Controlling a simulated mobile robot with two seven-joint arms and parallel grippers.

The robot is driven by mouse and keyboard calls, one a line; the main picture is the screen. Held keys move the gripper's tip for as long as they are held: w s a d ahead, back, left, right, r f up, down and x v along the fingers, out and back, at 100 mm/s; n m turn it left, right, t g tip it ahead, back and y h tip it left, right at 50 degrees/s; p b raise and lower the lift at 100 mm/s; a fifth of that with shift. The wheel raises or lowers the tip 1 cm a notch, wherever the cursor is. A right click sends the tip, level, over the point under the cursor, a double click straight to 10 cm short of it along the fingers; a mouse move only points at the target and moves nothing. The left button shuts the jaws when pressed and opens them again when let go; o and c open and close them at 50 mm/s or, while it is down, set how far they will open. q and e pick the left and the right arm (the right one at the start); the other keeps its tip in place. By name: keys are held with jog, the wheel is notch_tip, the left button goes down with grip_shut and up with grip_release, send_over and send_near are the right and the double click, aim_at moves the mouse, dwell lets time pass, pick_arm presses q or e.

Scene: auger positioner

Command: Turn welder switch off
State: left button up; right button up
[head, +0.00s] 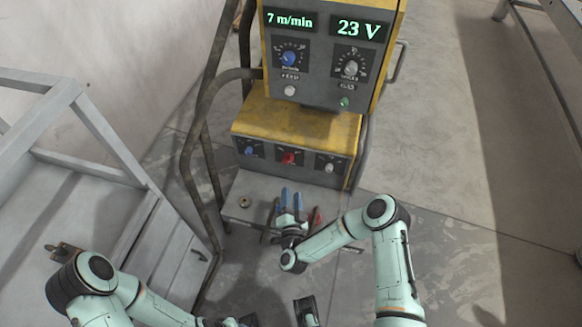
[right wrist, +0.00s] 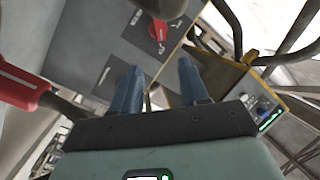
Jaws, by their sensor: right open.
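The yellow and grey welder stands at centre in the head view; its lower front panel (head: 314,165) carries a blue knob (head: 250,151), a red knob (head: 289,158) and a pale knob (head: 329,167). The red knob also shows in the right wrist view (right wrist: 157,32), beyond the fingertips. My right gripper (head: 291,196) is open, its blue fingers apart just below and in front of this panel. Its fingers (right wrist: 157,85) hold nothing in the right wrist view. My left arm is at the bottom left; its jaws are not clearly shown.
The welder's upper panel (head: 320,95) has lit displays reading 7 m/min and 23 V. A red-ended connector (right wrist: 22,88) is close to my right gripper. A bent metal rail (head: 187,150) runs left of the welder. A grey metal frame (head: 110,135) stands left. Floor at right is clear.

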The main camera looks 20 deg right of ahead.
aim_at(288, 159)
jog(key=b+x, duration=0.1)
jog(key=x, duration=1.2)
jog(key=shift+d+r, duration=0.2)
jog(key=shift+w, duration=0.1)
grip_shut()
